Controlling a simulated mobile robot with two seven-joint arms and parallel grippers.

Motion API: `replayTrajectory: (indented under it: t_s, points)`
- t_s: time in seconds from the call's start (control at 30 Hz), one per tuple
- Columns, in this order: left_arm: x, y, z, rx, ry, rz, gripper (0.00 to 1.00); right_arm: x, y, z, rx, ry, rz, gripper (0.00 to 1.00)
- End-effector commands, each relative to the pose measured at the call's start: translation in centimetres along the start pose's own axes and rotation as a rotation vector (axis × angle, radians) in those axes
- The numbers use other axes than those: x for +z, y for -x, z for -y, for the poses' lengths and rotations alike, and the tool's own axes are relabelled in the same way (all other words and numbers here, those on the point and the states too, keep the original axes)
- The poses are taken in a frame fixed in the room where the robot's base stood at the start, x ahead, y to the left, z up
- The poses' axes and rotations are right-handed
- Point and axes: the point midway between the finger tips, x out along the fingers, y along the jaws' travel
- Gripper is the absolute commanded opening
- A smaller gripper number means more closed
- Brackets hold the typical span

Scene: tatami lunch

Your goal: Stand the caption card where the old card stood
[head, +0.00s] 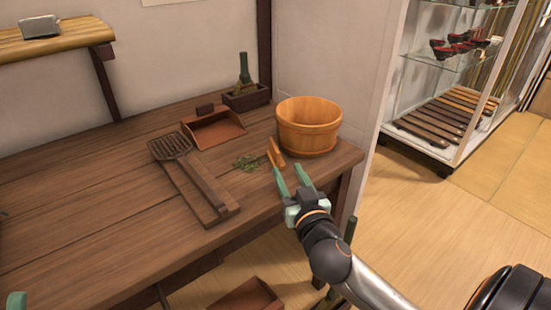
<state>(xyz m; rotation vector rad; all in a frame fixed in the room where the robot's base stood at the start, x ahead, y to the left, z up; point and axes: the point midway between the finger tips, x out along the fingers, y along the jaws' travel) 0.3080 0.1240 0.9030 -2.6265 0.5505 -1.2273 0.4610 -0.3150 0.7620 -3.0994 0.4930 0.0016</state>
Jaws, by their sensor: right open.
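I cannot make out a caption card or an old card in the head view. My right gripper (290,168) is open, its two green fingers apart over the front right edge of the wooden table (90,215). Nothing shows between the fingers. Its left fingertip is close to a small orange-brown wooden piece (275,152); I cannot tell whether they touch. At the lower left edge a small green tip (16,300) shows, which looks like part of my left gripper; the rest is out of view.
On the table are a wooden tub (308,127), a dustpan-like tray (213,129), a slotted tool (172,145) on a board, green sprigs (246,162) and a planter (246,95). A wall shelf (50,46) holds a metal object. A glass display case (450,85) stands right.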

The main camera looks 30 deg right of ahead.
Motion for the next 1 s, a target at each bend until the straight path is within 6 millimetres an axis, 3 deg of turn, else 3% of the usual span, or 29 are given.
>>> replayTrajectory:
  t_s: [0.13, 0.47, 0.73, 1.0]
  points:
    - [0.2, 0.2, -0.1, 0.000, 0.004, 0.001, 0.50, 0.0, -2.2, 0.1, -0.001, 0.003, -0.002, 0.46]
    - [0.4, 0.4, -0.2, -0.001, 0.009, 0.002, 0.50, 0.1, -4.3, 0.1, 0.000, 0.004, -0.003, 0.46]
    - [1.0, 0.9, -0.5, -0.003, 0.022, 0.005, 0.50, 0.1, -7.6, 0.5, 0.000, 0.005, -0.003, 0.46]
    - [1.1, 1.0, -0.6, 0.002, 0.026, 0.008, 0.50, 0.1, -8.6, 0.5, -0.001, 0.003, -0.001, 0.46]
